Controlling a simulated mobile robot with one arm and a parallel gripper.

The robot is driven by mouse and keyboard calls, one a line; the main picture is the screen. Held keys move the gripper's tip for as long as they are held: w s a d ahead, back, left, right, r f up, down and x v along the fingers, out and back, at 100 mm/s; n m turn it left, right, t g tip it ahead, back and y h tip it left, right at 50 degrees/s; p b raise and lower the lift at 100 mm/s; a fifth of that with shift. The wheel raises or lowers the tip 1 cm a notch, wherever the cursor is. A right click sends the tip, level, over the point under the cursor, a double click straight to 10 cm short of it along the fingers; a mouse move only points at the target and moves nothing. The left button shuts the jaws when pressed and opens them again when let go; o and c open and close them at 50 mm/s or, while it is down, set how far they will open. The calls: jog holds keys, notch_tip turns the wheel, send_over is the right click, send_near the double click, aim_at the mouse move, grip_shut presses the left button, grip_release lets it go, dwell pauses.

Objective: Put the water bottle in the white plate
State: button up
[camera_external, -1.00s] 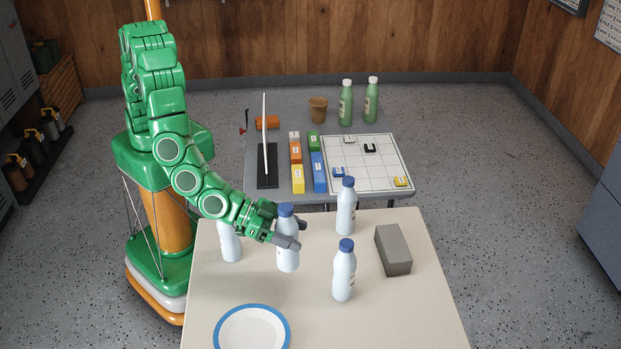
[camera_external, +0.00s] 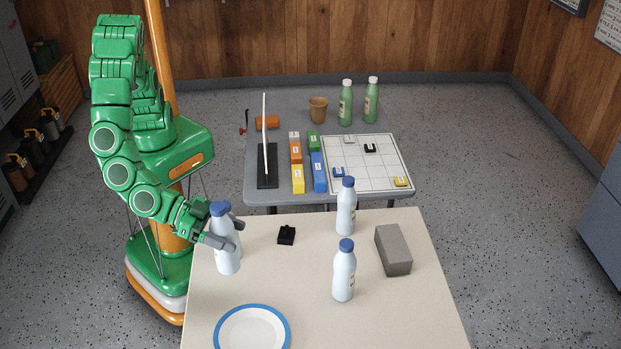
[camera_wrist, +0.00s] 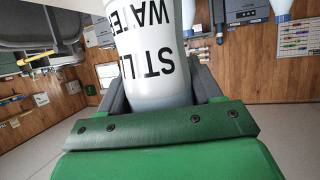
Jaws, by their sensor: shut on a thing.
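My gripper (camera_external: 224,232) is shut on a white water bottle (camera_external: 225,256) with a blue cap, at the left side of the near table. The bottle leans slightly; I cannot tell whether its base touches the table. In the wrist view the bottle (camera_wrist: 150,72) stands between the fingers, its "STILL WATER" label upside down. The white plate (camera_external: 250,331) with a blue rim lies empty at the table's front, below and slightly right of the held bottle. Two similar bottles stand upright, one farther back (camera_external: 346,210) and one nearer (camera_external: 344,275).
A grey block (camera_external: 393,250) lies at the right of the near table (camera_external: 420,310). A small black object (camera_external: 286,235) lies right of my gripper. The far table holds coloured blocks, a grid board (camera_external: 380,180), a brown cup (camera_external: 318,110) and two green bottles.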

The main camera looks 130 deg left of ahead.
jog(key=shift+s+d+r, duration=0.1)
jog(key=shift+s+d, duration=0.5)
jog(key=shift+d, duration=0.15)
jog(key=w+d+f, duration=0.4)
jog(key=w+f, duration=0.9)
jog(key=shift+w, duration=0.15)
dwell(0.3)
jog(key=o, duration=1.4)
jog(key=shift+f, duration=0.1)
jog(key=shift+o, duration=0.2)
